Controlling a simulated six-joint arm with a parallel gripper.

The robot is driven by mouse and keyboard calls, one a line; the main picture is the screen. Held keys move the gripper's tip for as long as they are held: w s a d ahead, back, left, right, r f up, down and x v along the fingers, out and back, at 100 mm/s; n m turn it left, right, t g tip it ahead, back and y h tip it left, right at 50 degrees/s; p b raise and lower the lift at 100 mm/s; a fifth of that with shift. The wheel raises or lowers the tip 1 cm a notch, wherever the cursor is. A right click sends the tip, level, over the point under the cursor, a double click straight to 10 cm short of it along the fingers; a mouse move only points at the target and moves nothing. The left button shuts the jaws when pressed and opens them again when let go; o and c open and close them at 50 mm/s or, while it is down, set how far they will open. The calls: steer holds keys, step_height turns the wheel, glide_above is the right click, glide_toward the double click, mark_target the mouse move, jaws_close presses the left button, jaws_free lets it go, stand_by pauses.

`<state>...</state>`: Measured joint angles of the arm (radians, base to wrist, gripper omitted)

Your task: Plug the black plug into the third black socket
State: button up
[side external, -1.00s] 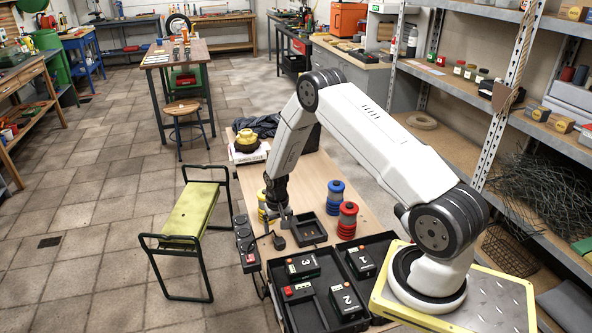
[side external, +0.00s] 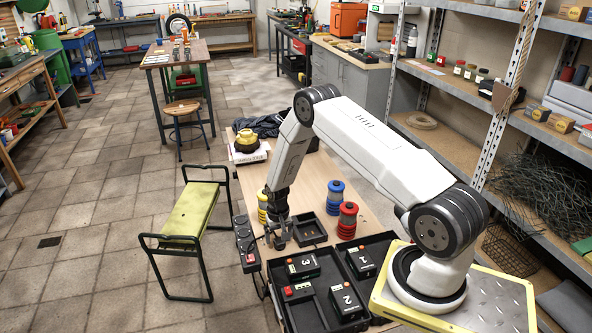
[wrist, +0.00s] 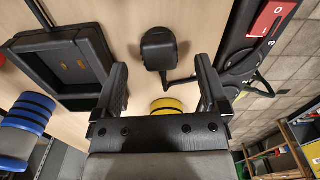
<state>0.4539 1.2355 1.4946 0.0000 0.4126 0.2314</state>
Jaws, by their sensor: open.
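The black plug (wrist: 159,48) lies on the wooden table, its cable running right toward the power strip in the wrist view. My gripper (wrist: 162,76) is open, with its two fingers either side of the plug's line and the plug just beyond the tips, not held. In the side view my gripper (side external: 279,237) is low over the table and largely hides the plug. The black power strip (side external: 243,238) lies along the table's left edge, with round sockets and a red switch. In the wrist view the strip (wrist: 238,62) shows at upper right, with a "3" marking near its switch.
A small black tray (side external: 324,237) is right of my gripper. Red (side external: 347,222), blue (side external: 335,196) and yellow (side external: 262,207) ringed stacks stand nearby. Larger black trays (side external: 319,307) with numbered boxes fill the near side. A yellow-topped bench (side external: 192,212) stands to the left.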

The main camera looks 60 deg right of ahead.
steer(key=shift+f, duration=1.45)
jaws_close()
steer(key=shift+r, duration=0.15)
steer(key=shift+r, duration=0.75)
steer(key=s+a+r, duration=0.1)
steer(key=s+r, duration=0.2)
steer(key=s+a+r, duration=0.2)
steer(key=s+r, duration=0.2)
steer(key=s+a+r, duration=0.1)
steer(key=s+r, duration=0.2)
steer(key=s, duration=0.1)
steer(key=shift+a+r, duration=0.15)
steer(key=shift+s+a+r, duration=0.2)
steer(key=shift+s+r, duration=0.05)
steer(key=shift+s, duration=0.25)
steer(key=shift+s+a+r, duration=0.15)
steer(key=shift+s+r, duration=0.05)
steer(key=shift+s, duration=0.3)
